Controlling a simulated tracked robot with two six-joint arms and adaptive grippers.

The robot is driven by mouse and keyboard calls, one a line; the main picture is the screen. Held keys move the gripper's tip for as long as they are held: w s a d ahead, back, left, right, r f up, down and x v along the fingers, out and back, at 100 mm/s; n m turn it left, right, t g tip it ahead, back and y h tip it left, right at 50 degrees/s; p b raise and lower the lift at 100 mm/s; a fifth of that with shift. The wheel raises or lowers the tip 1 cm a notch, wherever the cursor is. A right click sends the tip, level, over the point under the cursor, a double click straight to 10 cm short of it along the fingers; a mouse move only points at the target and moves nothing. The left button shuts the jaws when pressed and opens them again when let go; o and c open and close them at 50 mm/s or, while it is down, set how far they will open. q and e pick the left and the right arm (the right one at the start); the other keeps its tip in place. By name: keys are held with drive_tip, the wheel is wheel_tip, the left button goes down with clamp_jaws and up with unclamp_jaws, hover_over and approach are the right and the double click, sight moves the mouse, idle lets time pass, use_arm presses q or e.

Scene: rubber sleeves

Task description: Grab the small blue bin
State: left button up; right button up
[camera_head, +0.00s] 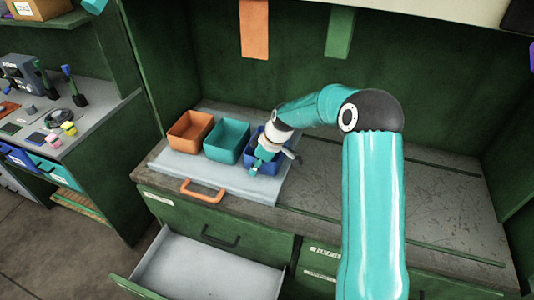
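The small blue bin (252,164) stands on a light grey tray (222,178) on the bench, at the right end of a row of three bins. My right arm reaches in from the lower right, and its gripper (265,165) is right over the blue bin, pointing down. The gripper and wrist hide much of the bin's inside and right side. I cannot tell whether the fingers touch the bin, or whether they are open or shut. My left gripper is not in view.
A teal bin (227,142) stands close left of the blue one, with an orange bin (190,131) beyond it. The tray has an orange handle (202,190). An open, empty drawer (205,271) juts out below. The bench top to the right (450,190) is clear.

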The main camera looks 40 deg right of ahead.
drive_tip(key=shift+f, duration=0.15)
idle(0.5)
clamp_jaws()
